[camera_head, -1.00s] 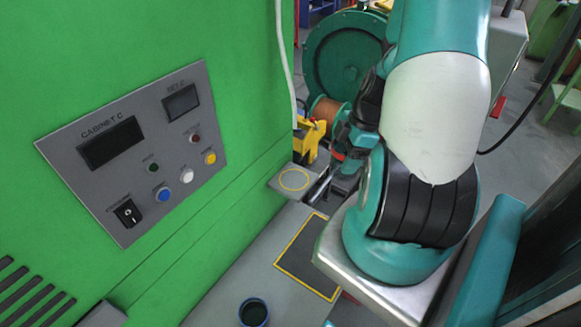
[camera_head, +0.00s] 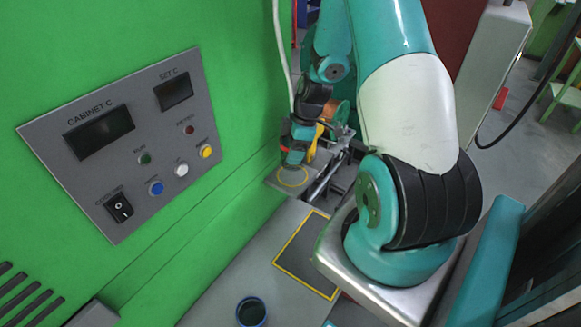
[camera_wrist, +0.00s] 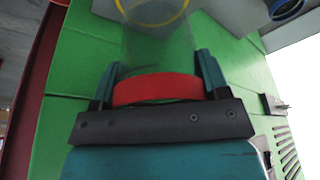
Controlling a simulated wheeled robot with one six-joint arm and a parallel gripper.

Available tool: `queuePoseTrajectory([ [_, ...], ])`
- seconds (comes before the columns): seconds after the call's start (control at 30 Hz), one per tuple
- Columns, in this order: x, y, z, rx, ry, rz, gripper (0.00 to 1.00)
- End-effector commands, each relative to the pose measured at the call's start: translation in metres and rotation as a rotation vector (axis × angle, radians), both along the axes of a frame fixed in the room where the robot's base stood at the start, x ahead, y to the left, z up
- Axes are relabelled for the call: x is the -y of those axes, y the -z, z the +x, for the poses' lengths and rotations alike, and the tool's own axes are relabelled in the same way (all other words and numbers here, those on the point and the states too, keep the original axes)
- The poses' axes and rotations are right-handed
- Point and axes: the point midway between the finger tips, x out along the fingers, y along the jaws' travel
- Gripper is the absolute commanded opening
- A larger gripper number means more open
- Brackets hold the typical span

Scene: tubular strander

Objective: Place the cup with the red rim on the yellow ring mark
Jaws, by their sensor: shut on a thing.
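The clear cup with the red rim (camera_wrist: 157,88) is between the two teal fingers of my gripper (camera_wrist: 160,66) in the wrist view. The fingers are shut on it near the rim. Its see-through body reaches toward the yellow ring mark (camera_wrist: 178,20). In the head view my gripper (camera_head: 294,156) points down over the small grey shelf, and the faint cup body (camera_head: 291,173) shows below it, over the yellow ring mark (camera_head: 292,185). I cannot tell whether the cup's base touches the shelf.
The green cabinet wall with its control panel (camera_head: 122,140) stands close on the left. A dark blue cup (camera_head: 251,311) stands on the lower grey ledge, beside a yellow-bordered dark mat (camera_head: 308,258). A white cable (camera_head: 281,60) hangs by the wall near my arm.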

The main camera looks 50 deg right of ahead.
Motion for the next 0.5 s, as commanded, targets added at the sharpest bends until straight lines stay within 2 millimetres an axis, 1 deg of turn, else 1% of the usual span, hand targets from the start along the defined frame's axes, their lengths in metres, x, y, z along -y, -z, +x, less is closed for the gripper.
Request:
queuePoseTrajectory([
  [0.17, 0.0, 0.017, 0.0, 0.001, 0.0, -0.001, 0.45],
  [0.33, 0.0, 0.048, 0.0, -0.001, 0.0, 0.001, 0.45],
  [0.5, 0.0, 0.049, 0.004, 0.0, 0.0, 0.0, 0.45],
])
